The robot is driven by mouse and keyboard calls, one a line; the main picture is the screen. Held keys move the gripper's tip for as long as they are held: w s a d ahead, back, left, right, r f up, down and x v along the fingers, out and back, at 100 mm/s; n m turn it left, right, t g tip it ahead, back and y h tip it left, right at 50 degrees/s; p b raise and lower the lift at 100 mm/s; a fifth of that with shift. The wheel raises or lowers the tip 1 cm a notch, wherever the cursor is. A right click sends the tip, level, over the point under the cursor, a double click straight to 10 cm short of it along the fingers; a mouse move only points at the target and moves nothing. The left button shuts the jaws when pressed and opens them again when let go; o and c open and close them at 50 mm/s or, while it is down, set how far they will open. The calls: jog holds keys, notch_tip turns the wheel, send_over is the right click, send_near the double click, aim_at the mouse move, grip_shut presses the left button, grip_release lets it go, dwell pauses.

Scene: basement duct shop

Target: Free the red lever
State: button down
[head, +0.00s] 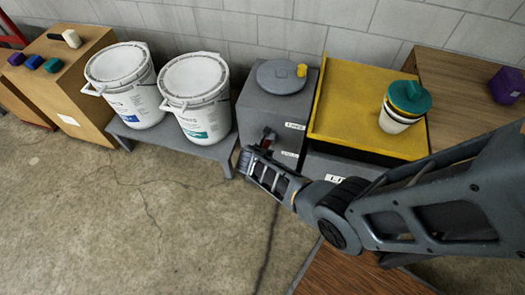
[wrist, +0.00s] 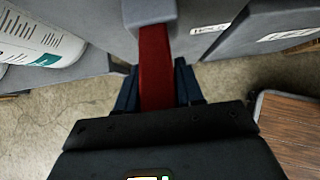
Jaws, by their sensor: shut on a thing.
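The red lever (wrist: 153,62) runs down the middle of the wrist view, below a grey block (wrist: 150,12) that covers its upper end. My gripper (wrist: 158,82) has its two dark fingers on either side of the lever and is shut on it. In the head view, my gripper (head: 256,158) is at the front of the grey cabinet (head: 262,107). Only a small bit of the red lever (head: 266,144) shows there, just above my gripper. The lever's lower end is hidden by my gripper.
Two white buckets (head: 196,92) stand on a low grey bench left of the cabinet. A round grey lid with a yellow knob (head: 281,75) lies on the cabinet. To the right, a yellow-topped unit (head: 352,85) carries stacked cups (head: 405,108). The concrete floor at left is clear.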

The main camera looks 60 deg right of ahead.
jog(key=c, duration=0.8)
grip_release()
jog(key=shift+r, duration=0.15)
jog(key=p+v, duration=0.2)
jog(key=v, duration=0.5)
jog(key=shift+a+r+p, duration=0.2)
jog(key=shift+r+p, duration=0.05)
jog(key=shift+p, duration=0.15)
